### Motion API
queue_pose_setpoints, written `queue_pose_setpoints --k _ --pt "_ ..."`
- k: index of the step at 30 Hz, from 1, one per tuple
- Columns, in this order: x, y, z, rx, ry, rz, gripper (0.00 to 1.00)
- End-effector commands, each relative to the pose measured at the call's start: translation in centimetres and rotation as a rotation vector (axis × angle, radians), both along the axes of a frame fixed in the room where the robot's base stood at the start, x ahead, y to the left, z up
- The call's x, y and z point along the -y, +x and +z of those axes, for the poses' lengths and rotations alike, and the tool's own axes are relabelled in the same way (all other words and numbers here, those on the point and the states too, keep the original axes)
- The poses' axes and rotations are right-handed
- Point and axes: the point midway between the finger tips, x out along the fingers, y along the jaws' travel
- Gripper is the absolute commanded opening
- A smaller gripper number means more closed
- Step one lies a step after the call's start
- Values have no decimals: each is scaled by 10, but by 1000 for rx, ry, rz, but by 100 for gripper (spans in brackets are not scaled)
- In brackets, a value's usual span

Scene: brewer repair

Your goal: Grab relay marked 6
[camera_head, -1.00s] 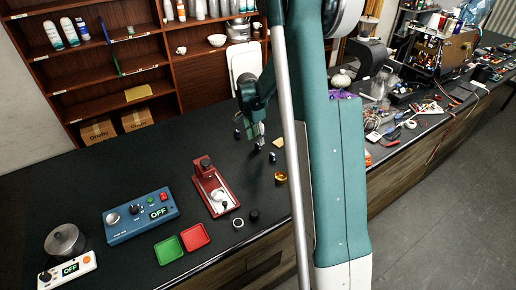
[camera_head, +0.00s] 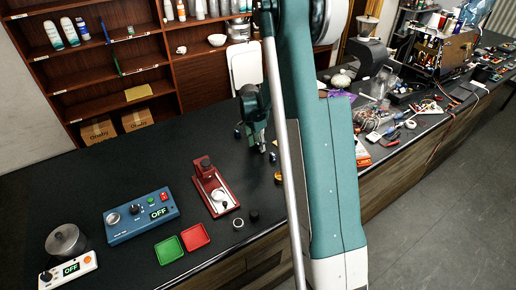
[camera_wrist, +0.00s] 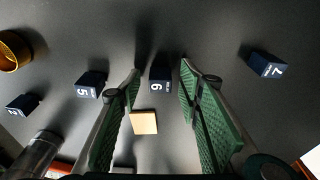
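The relay marked 6 (camera_wrist: 160,79) is a small dark blue block with a white number. In the wrist view it stands on the black table between the tips of my open gripper (camera_wrist: 160,75), with a gap to each green finger. A relay marked 5 (camera_wrist: 89,85) stands just left of the left finger. A relay marked 7 (camera_wrist: 266,65) stands apart at the right. Another dark relay (camera_wrist: 22,104) is at the far left, its number unclear. In the head view my gripper (camera_head: 262,147) is low over the table, and relay 6 cannot be made out.
A beige block (camera_wrist: 144,122) lies between the fingers, nearer the palm. An amber ring (camera_wrist: 12,50) is at the far left. A red device (camera_head: 212,187), blue control box (camera_head: 141,215), green tray (camera_head: 170,249) and red tray (camera_head: 195,237) occupy the table's left part.

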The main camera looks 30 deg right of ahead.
Motion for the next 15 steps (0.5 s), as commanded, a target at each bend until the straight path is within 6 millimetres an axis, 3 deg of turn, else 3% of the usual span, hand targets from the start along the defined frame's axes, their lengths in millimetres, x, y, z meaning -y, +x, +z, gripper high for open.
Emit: queue_pose_setpoints --k 11,15 --pt "0 0 0 0 0 0 35" --pt "0 0 0 0 0 0 20"
